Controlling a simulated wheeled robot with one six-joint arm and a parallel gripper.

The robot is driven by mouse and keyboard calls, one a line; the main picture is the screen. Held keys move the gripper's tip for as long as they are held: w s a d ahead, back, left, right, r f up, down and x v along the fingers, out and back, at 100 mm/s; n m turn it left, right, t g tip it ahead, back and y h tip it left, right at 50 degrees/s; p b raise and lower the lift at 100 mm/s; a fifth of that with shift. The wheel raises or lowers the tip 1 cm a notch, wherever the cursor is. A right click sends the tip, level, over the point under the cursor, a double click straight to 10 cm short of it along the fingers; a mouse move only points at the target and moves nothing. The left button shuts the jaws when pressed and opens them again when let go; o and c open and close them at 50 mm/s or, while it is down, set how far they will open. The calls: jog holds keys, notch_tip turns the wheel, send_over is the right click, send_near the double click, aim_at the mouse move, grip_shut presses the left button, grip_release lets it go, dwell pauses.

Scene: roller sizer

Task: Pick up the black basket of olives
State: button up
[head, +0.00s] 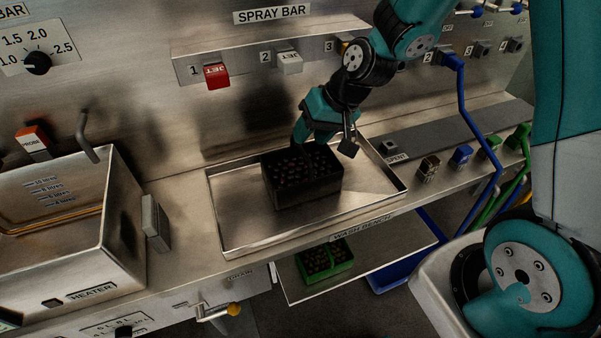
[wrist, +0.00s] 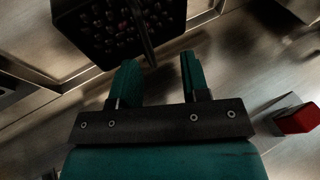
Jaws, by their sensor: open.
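The black basket (head: 310,195) stands upright in the shallow metal tray (head: 228,238) on the bench in the head view. It holds many small dark olives, some reddish in the wrist view. A dark handle (wrist: 143,35) rises over the basket in the wrist view, and the basket's wall (wrist: 72,40) shows at the top left. My gripper (head: 325,142) is just above the back of the basket, tilted. Contact cannot be told.
A green basket of olives (head: 325,262) sits on a lower shelf. The heater box (head: 60,225) stands left of the tray. A red jet block (head: 217,75) and a white one (head: 289,62) stick out from the back panel. Several coloured blocks (head: 461,156) line the bench at right.

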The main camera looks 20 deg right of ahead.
aim_at(302, 148)
jog(key=shift+m, duration=0.3)
jog(key=shift+w+d+f+p+x, duration=0.1)
jog(key=shift+w+d+p+x, duration=0.3)
jog(key=shift+x, duration=1.1)
jog(key=shift+d+f+p+x, duration=0.15)
jog(key=shift+p+x, duration=0.4)
jog(key=shift+x, duration=0.9)
jog(key=shift+w+d+r+p+x, duration=0.15)
jog(key=shift+d+p+x, duration=0.3)
jog(key=shift+x, duration=1.05)
jog(key=shift+a+f, duration=0.1)
grip_shut()
jog(key=shift+w, duration=0.1)
